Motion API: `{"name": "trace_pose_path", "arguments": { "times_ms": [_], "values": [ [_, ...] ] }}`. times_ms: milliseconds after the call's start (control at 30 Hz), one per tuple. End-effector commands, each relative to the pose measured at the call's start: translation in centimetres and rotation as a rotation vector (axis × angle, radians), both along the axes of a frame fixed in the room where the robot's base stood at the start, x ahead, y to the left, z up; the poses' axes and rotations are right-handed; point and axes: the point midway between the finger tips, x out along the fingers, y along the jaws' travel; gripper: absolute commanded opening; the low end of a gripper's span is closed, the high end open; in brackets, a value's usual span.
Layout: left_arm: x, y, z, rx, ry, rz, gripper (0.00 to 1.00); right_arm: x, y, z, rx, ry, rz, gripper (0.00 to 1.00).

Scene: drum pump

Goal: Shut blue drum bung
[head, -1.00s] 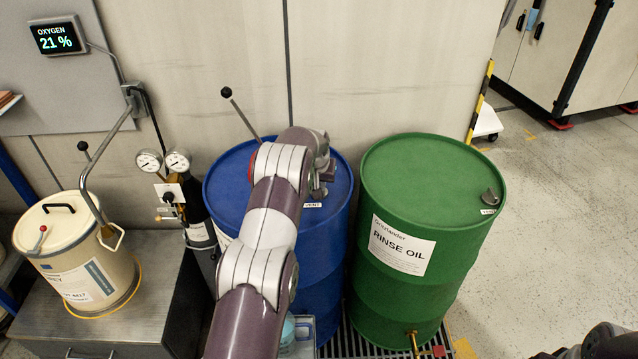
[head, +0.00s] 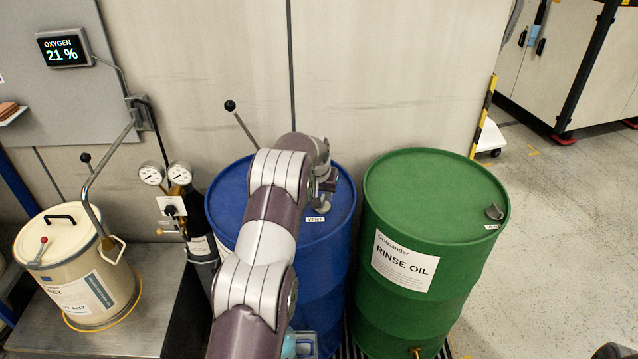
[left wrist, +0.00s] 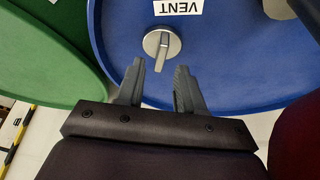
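The blue drum (head: 225,205) stands at the middle of the head view, its top partly hidden by my left arm. A silver round bung with a narrow raised handle (left wrist: 162,46) sits on its lid beside the VENT label (left wrist: 178,6); in the head view the bung (head: 322,207) is partly covered by the gripper. My left gripper (left wrist: 160,70) is open and empty. Its fingertips are just short of the bung, one on either side of the handle's end, with no contact visible. My right gripper is not clearly in view.
A green RINSE OIL drum (head: 425,195) stands close on the right. A gas bottle with gauges (head: 200,215) and a cream canister (head: 85,265) stand on the left. A thin rod with a black knob (head: 240,122) rises behind the blue drum. The wall is close behind.

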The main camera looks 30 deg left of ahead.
Motion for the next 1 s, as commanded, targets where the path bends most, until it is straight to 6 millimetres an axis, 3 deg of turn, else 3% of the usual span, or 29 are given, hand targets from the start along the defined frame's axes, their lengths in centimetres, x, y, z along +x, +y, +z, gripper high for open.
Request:
{"name": "trace_pose_path", "arguments": {
  "times_ms": [300,500,900,1000],
  "values": [
    [-2.4,-0.7,6.0,0.001,-0.002,0.000,0.37,0.0,0.0,-1.9,0.000,0.000,0.000,0.52],
    [-3.4,-1.0,8.5,0.000,-0.001,0.000,0.37,0.0,0.0,-2.3,0.000,0.000,0.000,0.52],
    [-3.7,-1.1,9.2,0.000,0.001,0.000,0.37,0.0,0.0,-2.3,0.000,0.000,0.000,0.52],
    [-4.6,-2.7,9.2,-0.005,0.014,-0.018,0.37,0.0,0.0,-2.3,0.000,0.000,0.000,0.52]
  ]
}}
